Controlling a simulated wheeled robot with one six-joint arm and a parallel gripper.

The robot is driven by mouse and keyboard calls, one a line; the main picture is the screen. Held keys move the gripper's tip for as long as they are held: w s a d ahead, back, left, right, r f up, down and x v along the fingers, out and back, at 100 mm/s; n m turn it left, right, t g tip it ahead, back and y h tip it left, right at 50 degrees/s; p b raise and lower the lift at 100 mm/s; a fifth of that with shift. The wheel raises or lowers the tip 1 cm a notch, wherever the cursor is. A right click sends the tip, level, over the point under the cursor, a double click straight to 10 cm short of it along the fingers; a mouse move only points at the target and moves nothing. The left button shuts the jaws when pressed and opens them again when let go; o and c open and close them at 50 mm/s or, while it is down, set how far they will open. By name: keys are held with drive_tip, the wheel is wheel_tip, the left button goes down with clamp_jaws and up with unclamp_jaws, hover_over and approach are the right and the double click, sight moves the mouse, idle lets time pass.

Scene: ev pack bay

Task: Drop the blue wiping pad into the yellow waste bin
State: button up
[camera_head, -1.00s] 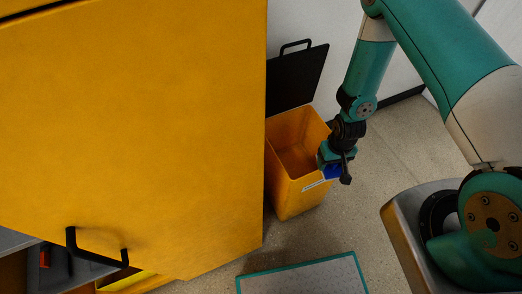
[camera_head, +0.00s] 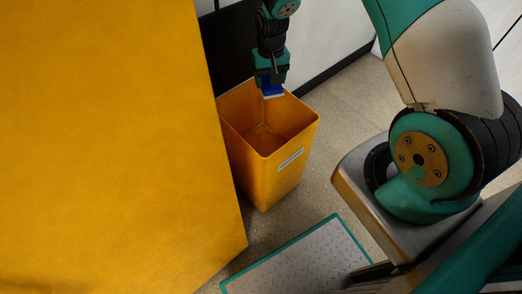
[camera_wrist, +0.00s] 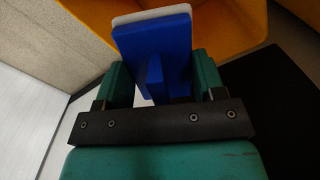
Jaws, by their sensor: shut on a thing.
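The blue wiping pad (camera_head: 272,89) is held in my gripper (camera_head: 271,80) in the head view, at the far rim of the yellow waste bin (camera_head: 270,171). In the wrist view the pad (camera_wrist: 155,45) shows as a blue block with a pale face edge, between the two teal fingers of my gripper (camera_wrist: 160,82). The bin is open at the top, and its inside looks empty where I can see it. Part of the bin's yellow wall (camera_wrist: 225,25) shows beyond the pad in the wrist view. The pad's exact height above the rim is hard to tell.
A large yellow cabinet or door panel (camera_head: 105,140) fills the left, close beside the bin. A grey plate with a teal border (camera_head: 300,262) lies on the floor in front. Free floor (camera_head: 345,115) lies right of the bin.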

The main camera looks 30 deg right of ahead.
wheel_tip(320, 180, down, 6)
drive_tip(key=b, duration=0.4)
drive_tip(key=shift+r, duration=0.2)
drive_tip(key=o, duration=1)
drive_tip(key=shift+c, duration=0.2)
wheel_tip(320, 180, up, 18)
drive_tip(key=p, duration=0.2)
drive_tip(key=shift+f+p, duration=0.25)
drive_tip(key=shift+p, duration=0.05)
drive_tip(key=shift+d, duration=0.1)
